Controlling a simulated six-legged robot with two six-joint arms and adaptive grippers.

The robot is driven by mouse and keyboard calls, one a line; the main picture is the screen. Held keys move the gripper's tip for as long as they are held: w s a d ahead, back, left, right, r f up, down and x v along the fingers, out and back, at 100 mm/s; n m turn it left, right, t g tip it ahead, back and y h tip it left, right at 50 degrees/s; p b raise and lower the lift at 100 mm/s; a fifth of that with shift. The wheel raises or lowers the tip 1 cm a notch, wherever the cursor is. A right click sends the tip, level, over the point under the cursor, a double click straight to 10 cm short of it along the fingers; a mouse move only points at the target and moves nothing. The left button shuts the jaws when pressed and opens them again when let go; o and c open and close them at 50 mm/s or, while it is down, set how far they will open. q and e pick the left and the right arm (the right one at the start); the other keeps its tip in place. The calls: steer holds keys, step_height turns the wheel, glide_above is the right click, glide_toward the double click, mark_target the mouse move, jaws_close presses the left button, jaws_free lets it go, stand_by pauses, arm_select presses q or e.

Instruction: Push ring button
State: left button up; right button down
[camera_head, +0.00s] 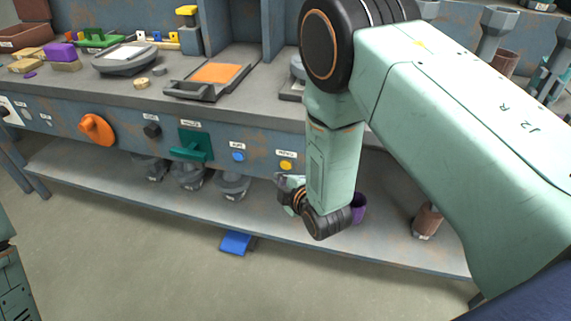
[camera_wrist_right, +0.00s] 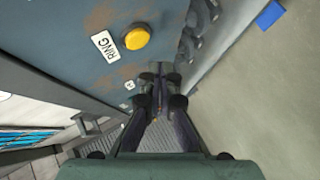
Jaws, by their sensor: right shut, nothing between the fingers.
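The ring button is a round yellow knob (camera_head: 286,166) on the blue-grey front panel of the bench. The right wrist view shows the same yellow button (camera_wrist_right: 137,38) beside a white label reading RING (camera_wrist_right: 105,46). My right gripper (camera_head: 285,181) is just below the button, partly hidden behind my own wrist. In the right wrist view the fingers of the right gripper (camera_wrist_right: 158,76) are together and empty, close to the panel. The button lies up and left of the fingertips there, with a gap between. My left gripper is not in view.
Left of the yellow button the panel has a blue button (camera_head: 238,156), a green handle (camera_head: 193,146), a black knob (camera_head: 152,130) and an orange knob (camera_head: 97,129). A lower shelf (camera_head: 110,181) holds grey parts and a purple cup (camera_head: 358,207). A blue object (camera_head: 236,243) lies near the floor.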

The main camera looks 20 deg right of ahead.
steer(key=s+a, duration=0.1)
steer(key=s+p, duration=0.1)
steer(key=shift+s+a, duration=0.4)
stand_by(0.6)
steer(key=s+d+f+m+g+h, duration=0.1)
steer(key=s+d+f+m+g, duration=0.1)
steer(key=s+f+m+g, duration=0.25)
steer(key=s+d+f+m+g, duration=0.1)
steer(key=s+d+f+m, duration=0.15)
steer(key=s+m, duration=0.4)
steer(key=s+d+f+m+g+p, duration=0.1)
steer(key=s+m+g, duration=0.3)
steer(key=s, duration=2.1)
steer(key=d+f+g, duration=0.1)
steer(key=g, duration=0.2)
steer(key=shift+d+m, duration=0.3)
steer(key=shift+m, duration=0.1)
steer(key=shift+g, duration=0.25)
